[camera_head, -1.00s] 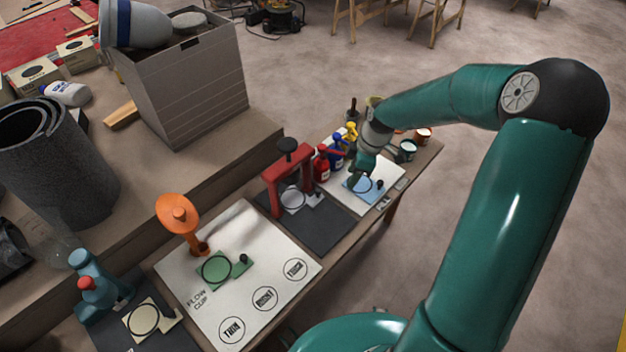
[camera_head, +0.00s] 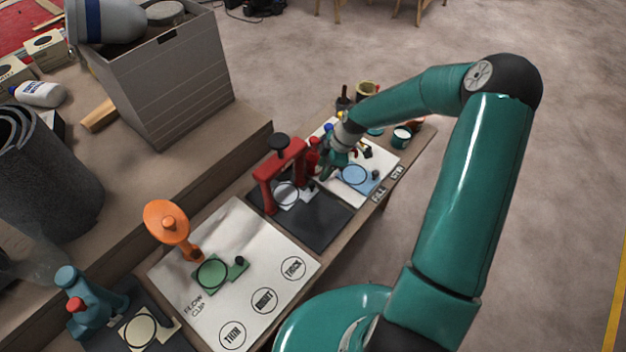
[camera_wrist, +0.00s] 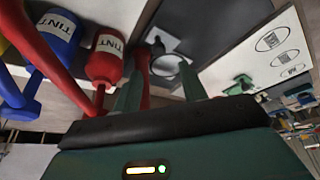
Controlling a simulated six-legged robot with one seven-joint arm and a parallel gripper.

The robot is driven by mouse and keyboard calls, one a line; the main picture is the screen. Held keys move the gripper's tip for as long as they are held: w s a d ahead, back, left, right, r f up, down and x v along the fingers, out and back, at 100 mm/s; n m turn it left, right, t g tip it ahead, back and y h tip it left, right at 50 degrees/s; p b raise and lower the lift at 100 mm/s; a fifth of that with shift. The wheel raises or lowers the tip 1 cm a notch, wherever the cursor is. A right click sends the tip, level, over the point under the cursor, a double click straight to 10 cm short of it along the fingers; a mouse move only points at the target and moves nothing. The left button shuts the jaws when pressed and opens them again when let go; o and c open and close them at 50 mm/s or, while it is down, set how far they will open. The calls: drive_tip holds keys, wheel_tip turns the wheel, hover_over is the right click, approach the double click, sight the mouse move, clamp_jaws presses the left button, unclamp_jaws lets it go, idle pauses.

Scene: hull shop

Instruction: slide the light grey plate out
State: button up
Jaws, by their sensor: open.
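The light grey plate (camera_head: 285,193) with a dark ring sits in the base of the red press (camera_head: 285,160), on the dark mat. The press partly hides it. In the wrist view the plate (camera_wrist: 168,42) shows ahead of my fingers, its ring between them, with a dark knob on its near part. My gripper (camera_head: 327,172) is just right of the press, above the mat's far edge. In the wrist view my gripper (camera_wrist: 160,88) is open, its two fingers apart with nothing between them. I cannot tell whether it touches the plate.
A red tint bottle (camera_wrist: 105,58) and a blue one (camera_wrist: 55,40) stand close beside my gripper. A blue plate (camera_head: 355,175) lies on a white board to the right. The dark mat's front (camera_head: 315,228) is clear.

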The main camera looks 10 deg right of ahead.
sight(312, 184)
drive_tip(key=x, duration=0.8)
drive_tip(key=shift+w+f, duration=0.1)
clamp_jaws()
